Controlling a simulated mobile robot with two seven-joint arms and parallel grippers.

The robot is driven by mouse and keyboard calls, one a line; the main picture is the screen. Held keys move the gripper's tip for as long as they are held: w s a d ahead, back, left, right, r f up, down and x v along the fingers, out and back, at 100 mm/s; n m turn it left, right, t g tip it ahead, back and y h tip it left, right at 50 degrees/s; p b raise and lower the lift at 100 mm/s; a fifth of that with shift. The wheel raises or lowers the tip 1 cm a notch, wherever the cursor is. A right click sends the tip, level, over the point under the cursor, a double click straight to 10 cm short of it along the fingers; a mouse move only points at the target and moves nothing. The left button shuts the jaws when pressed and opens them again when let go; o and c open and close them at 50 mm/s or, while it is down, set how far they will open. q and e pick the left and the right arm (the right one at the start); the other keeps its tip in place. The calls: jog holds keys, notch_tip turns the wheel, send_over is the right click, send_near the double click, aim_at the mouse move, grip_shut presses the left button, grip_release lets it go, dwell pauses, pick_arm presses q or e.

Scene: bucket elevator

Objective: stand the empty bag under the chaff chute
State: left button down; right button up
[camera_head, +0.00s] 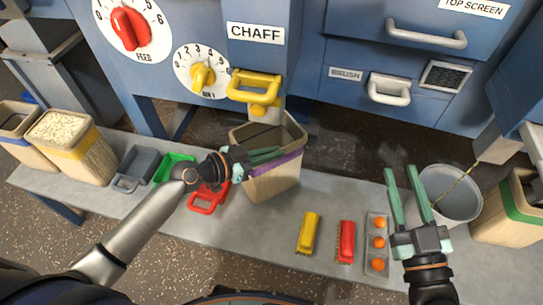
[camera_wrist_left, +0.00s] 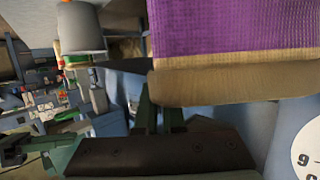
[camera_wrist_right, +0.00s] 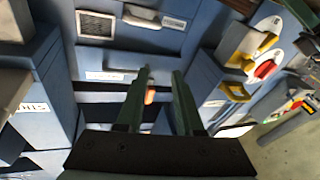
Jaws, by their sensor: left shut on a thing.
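The empty bag (camera_head: 272,183), tan with a purple band, is upright at the bench's back edge, just below the chaff chute (camera_head: 264,108) with its yellow handle (camera_head: 253,88). Its open mouth faces up near the chute; I cannot tell whether its base rests on the bench. My left gripper (camera_head: 266,155) is shut on the bag's rim at its left side. The bag's purple band (camera_wrist_left: 230,30) fills the upper right of the left wrist view. My right gripper (camera_head: 409,195) is open and empty over the right part of the bench.
The bench (camera_head: 270,235) also holds a filled yellow-banded bag (camera_head: 90,160), a red scoop (camera_head: 204,203), a yellow brush (camera_head: 309,232), a red brush (camera_head: 346,240) and a tray of orange balls (camera_head: 376,262). A grey bucket (camera_head: 452,200) and green-banded bag (camera_head: 500,218) stand right.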

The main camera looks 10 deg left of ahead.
pick_arm(q)
jog(key=shift+f, duration=0.4)
pick_arm(e)
jog(key=shift+s+r+n+t+y, duration=0.15)
jog(key=shift+r+n+t+y, duration=0.15)
jog(key=shift+r, duration=0.7)
pick_arm(q)
jog(key=c, duration=1)
grip_release()
pick_arm(e)
jog(key=shift+a+r, duration=0.1)
